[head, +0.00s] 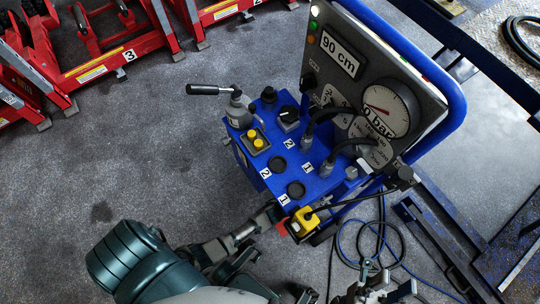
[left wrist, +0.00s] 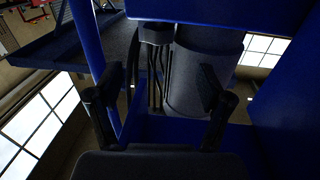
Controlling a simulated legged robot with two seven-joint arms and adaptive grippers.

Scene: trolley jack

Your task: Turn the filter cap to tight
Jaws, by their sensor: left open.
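The blue machine (head: 262,165) stands in the middle of the head view, with knobs, hoses and a tilted gauge panel (head: 350,60) on top. My left gripper (left wrist: 160,92) is open in the left wrist view, its fingers spread before the machine's blue frame. A grey cylinder (left wrist: 196,88) stands behind the fingers, beside dark hoses. I cannot tell whether it is the filter, and I see no clear gap or contact. In the head view my left arm reaches the machine's lower front. My right gripper (head: 380,287) is at the bottom, apart from the machine; its opening is unclear.
A yellow box (head: 303,222) hangs at the machine's front corner. A lever (head: 205,89) sticks out left. Red jacks (head: 100,62) line the back left. A cable (head: 384,243) lies coiled on the right. The grey floor on the left is clear.

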